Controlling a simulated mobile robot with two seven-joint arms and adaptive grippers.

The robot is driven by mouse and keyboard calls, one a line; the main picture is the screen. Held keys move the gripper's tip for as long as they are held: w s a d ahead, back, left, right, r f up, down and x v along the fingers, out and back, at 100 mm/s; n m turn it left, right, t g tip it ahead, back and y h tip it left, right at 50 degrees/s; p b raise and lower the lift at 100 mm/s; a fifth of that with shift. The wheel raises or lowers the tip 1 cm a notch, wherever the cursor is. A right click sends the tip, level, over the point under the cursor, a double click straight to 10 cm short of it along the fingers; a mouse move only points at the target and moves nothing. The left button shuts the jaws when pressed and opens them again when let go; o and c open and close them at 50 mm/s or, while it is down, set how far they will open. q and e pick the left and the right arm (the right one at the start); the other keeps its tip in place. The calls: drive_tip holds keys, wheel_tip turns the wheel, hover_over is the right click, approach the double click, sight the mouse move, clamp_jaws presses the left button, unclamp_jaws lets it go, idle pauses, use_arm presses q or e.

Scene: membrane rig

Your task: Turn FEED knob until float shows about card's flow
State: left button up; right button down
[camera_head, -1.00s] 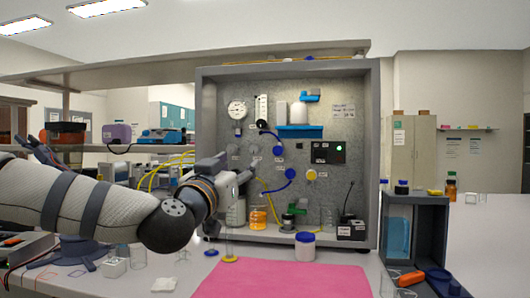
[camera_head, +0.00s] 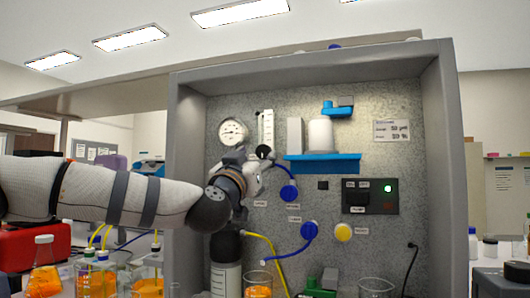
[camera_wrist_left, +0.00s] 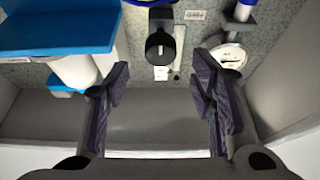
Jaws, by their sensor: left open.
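The grey panel carries a black knob (camera_head: 262,151) just below a clear vertical flow tube (camera_head: 266,128). The float and scale are too small to read. The card (camera_head: 391,130) is at the panel's upper right; its writing is not legible. My left gripper (camera_head: 258,165) is close to the panel, just below the black knob. In the left wrist view its two fingers (camera_wrist_left: 160,98) are open and empty. The black knob (camera_wrist_left: 160,44) lies beyond the fingertips, roughly centred between them and apart from them. I cannot read which label says FEED. My right gripper is out of view.
A round gauge (camera_head: 233,132) is left of the flow tube. A blue shelf (camera_head: 322,165) with a white container sits to the right. Glassware, some with orange liquid (camera_head: 258,292), stands at the bottom.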

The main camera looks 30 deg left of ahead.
sight(262, 153)
use_arm(q)
drive_tip(key=x, duration=0.6)
drive_tip(key=shift+w+a+f, duration=0.15)
drive_tip(key=shift+w, duration=0.25)
drive_tip(key=c, duration=1.1)
